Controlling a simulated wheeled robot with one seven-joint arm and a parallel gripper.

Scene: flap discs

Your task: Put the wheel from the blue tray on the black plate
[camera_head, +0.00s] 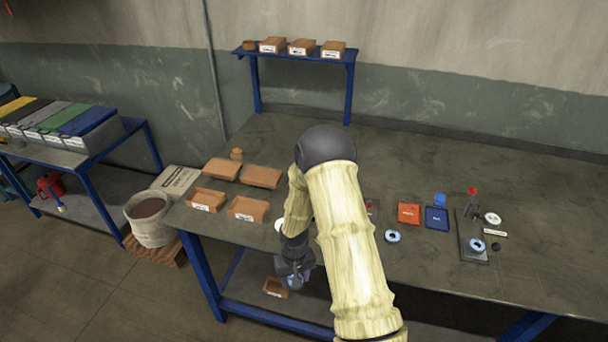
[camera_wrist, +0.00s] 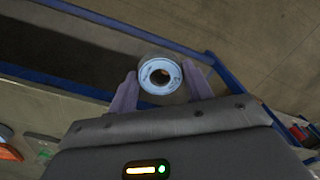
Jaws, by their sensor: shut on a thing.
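My gripper (camera_head: 293,272) is at the front edge of the workbench, left of centre in the head view. It is shut on a wheel with a pale blue ring and dark centre hole; the wheel (camera_wrist: 146,74) sits between the two fingers in the wrist view. The blue tray (camera_head: 437,224) lies flat on the bench to the right and looks empty. The black plate (camera_head: 466,228) is right of it, with another blue-ringed wheel (camera_head: 477,245) on its front part and a red-topped post (camera_head: 473,192) by its back end. My gripper is well left of both.
A loose blue-ringed wheel (camera_head: 392,236) lies left of the blue tray. A red tray (camera_head: 409,208), a blue block (camera_head: 440,199) and a white disc (camera_head: 492,218) are nearby. Brown bins (camera_head: 248,215) stand on the bench's left. My arm hides part of the bench.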

